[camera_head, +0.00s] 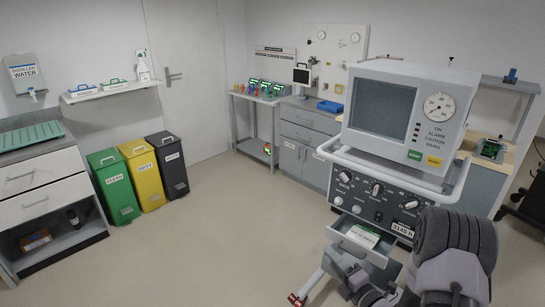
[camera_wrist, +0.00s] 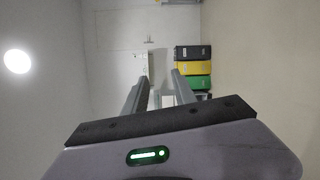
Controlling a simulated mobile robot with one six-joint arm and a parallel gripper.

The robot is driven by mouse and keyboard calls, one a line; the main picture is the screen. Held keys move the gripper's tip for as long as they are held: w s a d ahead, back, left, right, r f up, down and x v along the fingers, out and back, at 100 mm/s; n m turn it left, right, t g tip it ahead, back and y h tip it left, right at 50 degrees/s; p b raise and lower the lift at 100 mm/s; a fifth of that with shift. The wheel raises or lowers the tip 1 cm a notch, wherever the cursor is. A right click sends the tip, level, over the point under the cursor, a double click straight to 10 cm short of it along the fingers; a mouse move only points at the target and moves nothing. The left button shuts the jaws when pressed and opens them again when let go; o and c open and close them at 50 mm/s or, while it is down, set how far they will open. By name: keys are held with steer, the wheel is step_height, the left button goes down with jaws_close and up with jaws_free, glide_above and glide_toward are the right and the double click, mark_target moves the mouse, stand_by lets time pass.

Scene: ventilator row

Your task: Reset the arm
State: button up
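My gripper (camera_wrist: 158,95) shows in the wrist view with its two grey fingers apart and nothing clearly held between them. A green light glows on its housing. Beyond the fingertips the wrist view shows the wall, the door side and the bins, far off and turned on their side. In the head view my grey arm (camera_head: 455,250) is folded at the lower right, in front of the ventilator (camera_head: 385,180). It hides part of the ventilator's lower right. I cannot make out the fingertips in the head view.
The ventilator's open drawer (camera_head: 365,241) holds a labelled packet, close to my arm. Green (camera_head: 117,190), yellow (camera_head: 143,175) and black (camera_head: 170,165) bins stand at the left wall. A grey cabinet (camera_head: 305,145) stands at the back. The middle floor is clear.

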steer(key=s+a+r+n+g+y, duration=0.4)
steer(key=s+a+r+n+g, duration=0.15)
steer(key=a+r+n, duration=0.35)
steer(key=s+a+r+n+g+y, duration=0.3)
steer(key=s+a+r+n+g, duration=0.2)
steer(key=s+a+r+n, duration=0.4)
steer(key=s+a+n+g+h, duration=0.3)
steer(key=s+n+g+h, duration=0.15)
steer(key=s+n, duration=0.75)
steer(key=s+d+r+n+t+h, duration=0.1)
steer(key=s+d+n+t+h, duration=0.1)
steer(key=n, duration=0.4)
steer(key=s+d+r+n+t+h, duration=0.2)
steer(key=d+n+h, duration=0.3)
steer(key=d+n, duration=0.2)
steer(key=shift+r+t, duration=0.2)
steer(key=shift+t, duration=0.1)
